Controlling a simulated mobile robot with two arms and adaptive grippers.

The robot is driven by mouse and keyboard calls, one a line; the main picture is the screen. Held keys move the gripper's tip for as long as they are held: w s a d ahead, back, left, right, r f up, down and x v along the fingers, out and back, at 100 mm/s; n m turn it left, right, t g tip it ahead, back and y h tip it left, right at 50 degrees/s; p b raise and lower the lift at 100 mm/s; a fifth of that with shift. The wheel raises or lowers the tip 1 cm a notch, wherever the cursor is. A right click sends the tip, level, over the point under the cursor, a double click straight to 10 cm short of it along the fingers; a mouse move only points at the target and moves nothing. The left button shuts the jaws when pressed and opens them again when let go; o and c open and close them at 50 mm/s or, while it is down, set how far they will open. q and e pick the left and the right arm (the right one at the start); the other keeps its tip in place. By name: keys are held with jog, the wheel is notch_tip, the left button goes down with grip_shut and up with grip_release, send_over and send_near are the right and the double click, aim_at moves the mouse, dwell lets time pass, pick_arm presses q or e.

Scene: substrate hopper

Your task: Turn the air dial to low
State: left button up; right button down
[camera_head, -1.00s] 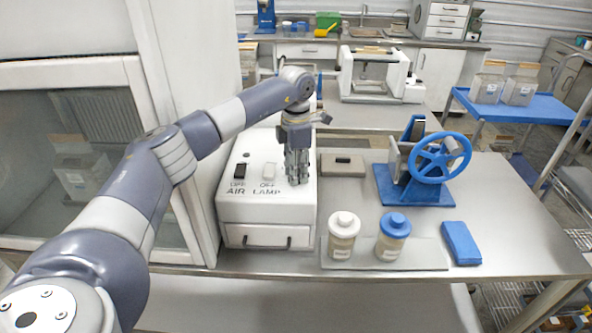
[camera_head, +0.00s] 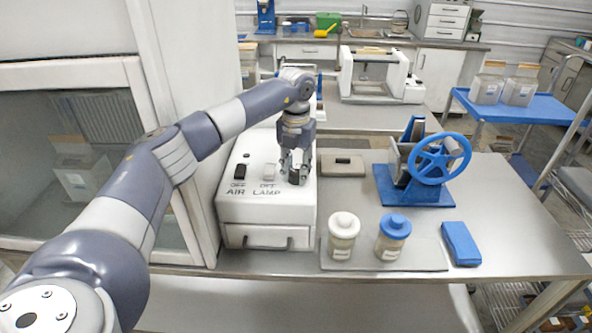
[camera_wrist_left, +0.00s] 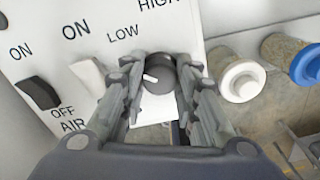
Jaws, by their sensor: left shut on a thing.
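The air dial (camera_wrist_left: 159,82) is a dark round knob with a white pointer mark, on the sloped white control panel (camera_head: 240,208). In the left wrist view the mark points to the left side of the picture. The printed LOW lies above and left of the dial, and HIGH lies further up. My left gripper (camera_head: 297,178) reaches down to the panel's right part, with a finger on each side of the dial, shut on it. In the head view the gripper mostly hides the dial. My right gripper is not in view.
A black AIR switch (camera_head: 240,171) and a white LAMP switch (camera_head: 269,171) sit left of the gripper. A white-lidded jar (camera_head: 343,237) and a blue-lidded jar (camera_head: 392,237) stand to the right, before a blue handwheel (camera_head: 440,158). A white cabinet wall borders the left.

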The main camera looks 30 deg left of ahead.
aim_at(296, 172)
pick_arm(q)
jog(key=shift+n, duration=0.7)
jog(key=shift+r, duration=0.1)
jog(key=o, duration=1.1)
notch_tip(296, 172, up, 12)
jog(key=shift+f, duration=0.1)
